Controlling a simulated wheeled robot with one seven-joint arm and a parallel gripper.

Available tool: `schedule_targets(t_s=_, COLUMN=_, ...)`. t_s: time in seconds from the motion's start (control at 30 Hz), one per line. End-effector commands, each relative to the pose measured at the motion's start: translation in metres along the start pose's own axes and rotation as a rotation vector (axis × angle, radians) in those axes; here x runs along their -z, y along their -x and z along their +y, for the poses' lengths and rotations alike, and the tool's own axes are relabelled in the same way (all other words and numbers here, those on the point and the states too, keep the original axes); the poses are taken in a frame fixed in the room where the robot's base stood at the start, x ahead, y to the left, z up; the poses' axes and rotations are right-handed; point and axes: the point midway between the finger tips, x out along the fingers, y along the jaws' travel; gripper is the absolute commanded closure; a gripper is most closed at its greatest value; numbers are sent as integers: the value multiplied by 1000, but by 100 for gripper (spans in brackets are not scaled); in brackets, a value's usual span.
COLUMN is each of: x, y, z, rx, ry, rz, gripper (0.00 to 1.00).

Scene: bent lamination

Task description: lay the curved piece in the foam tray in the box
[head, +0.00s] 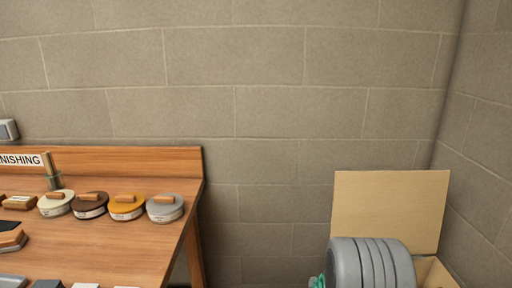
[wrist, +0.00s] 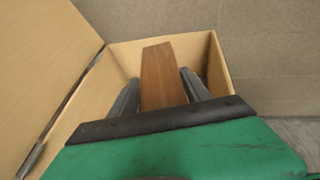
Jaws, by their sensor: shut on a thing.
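In the wrist view my gripper (wrist: 162,88) is shut on a brown wooden piece (wrist: 163,62), the curved piece, which stands out between the two grey fingers. From this angle its bend is hard to see. The fingers and piece point into the open cardboard box (wrist: 208,50), between its walls; how deep they reach I cannot tell. In the head view the box's raised flap (head: 390,205) shows at the lower right, with my arm in front of the box. The foam tray cannot be made out; the piece, fingers and green gripper body cover the box's inside.
A wooden bench (head: 95,245) at the left holds several round tins (head: 165,207) and a "FINISHING" sign (head: 22,160), partly cut off. A block wall stands behind. In the wrist view a large flap (wrist: 45,70) rises along the left of the box.

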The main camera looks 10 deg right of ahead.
Motion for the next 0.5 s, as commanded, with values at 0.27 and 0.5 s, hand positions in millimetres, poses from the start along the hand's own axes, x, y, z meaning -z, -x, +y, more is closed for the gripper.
schedule_targets(t_s=0.27, x=30, y=-12, z=0, rx=-2, ry=1, rz=0, gripper=88)
schedule_targets(t_s=0.5, x=54, y=-22, z=1, rx=-2, ry=1, rz=0, gripper=88)
